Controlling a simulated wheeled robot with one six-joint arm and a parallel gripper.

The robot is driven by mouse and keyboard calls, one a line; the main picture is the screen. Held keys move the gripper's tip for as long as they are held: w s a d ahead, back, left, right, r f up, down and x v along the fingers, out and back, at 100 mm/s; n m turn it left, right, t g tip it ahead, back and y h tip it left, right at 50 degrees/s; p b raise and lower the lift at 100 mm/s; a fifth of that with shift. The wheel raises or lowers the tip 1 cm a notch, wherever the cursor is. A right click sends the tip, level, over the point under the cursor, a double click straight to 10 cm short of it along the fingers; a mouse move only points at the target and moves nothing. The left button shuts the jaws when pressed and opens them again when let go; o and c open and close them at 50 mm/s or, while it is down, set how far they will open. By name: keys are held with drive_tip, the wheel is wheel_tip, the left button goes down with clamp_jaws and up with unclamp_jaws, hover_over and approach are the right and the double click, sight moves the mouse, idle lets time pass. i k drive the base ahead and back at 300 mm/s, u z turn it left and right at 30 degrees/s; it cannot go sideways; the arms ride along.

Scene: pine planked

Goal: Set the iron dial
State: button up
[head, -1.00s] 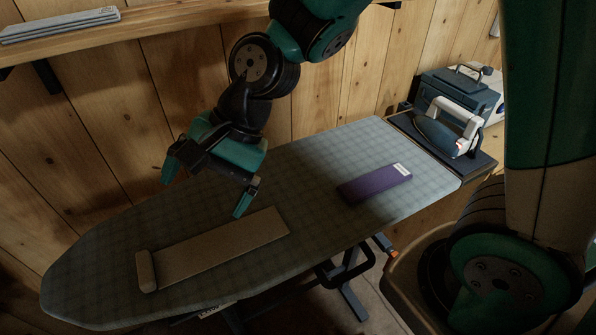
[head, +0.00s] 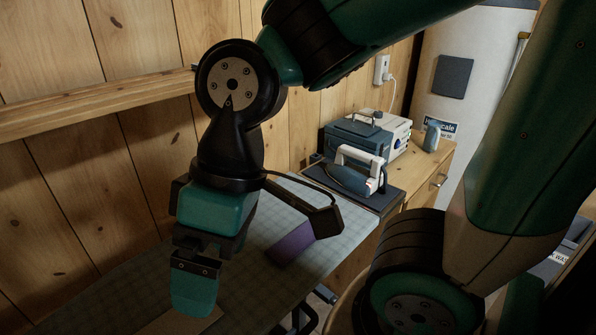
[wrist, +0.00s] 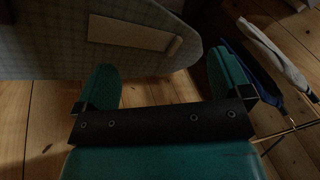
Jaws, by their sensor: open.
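The iron (head: 355,172), with a white handle and a blue-grey body, rests on a dark pad (head: 368,198) at the far right end of the ironing board (head: 240,290). Its dial is too small or turned away to make out. My gripper (head: 196,285) hangs pointing down over the board, left of the iron and well apart from it. In the wrist view my gripper (wrist: 166,85) has its two teal fingers wide apart with nothing between them.
A blue-grey and white steam station (head: 366,135) stands behind the iron. A small bottle (head: 431,136) stands on the wooden cabinet (head: 430,175). A wooden shelf (head: 100,105) runs along the left wall.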

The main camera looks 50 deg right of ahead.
sight(377, 114)
drive_tip(key=z, duration=1.8)
